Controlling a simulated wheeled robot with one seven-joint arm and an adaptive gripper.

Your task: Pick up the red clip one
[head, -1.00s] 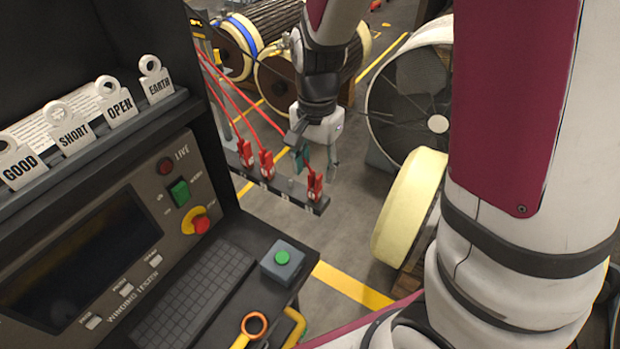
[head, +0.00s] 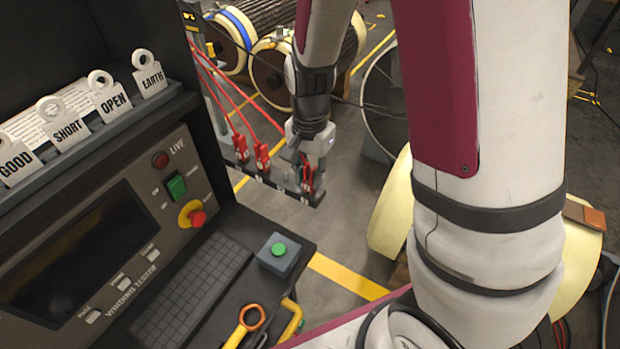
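Several red clips stand in a row on a dark bar (head: 274,183) beside the tester. The rightmost red clip (head: 308,187) is at the bar's near right end. The middle clip (head: 262,156) and the left clip (head: 240,147) stand further left with red leads. The number markings are too small to read, so I cannot tell which is one. My gripper (head: 310,177) points down over the rightmost clip, its fingers around the upper part. The fingers partly hide this clip. I cannot tell whether they are closed on it.
The winding tester (head: 105,262) with its dark screen and keyboard fills the left. A green button box (head: 279,255) and an orange-handled tool (head: 250,322) lie on its shelf. Cream-rimmed rotors (head: 392,205) stand at right. Red leads run close to my gripper.

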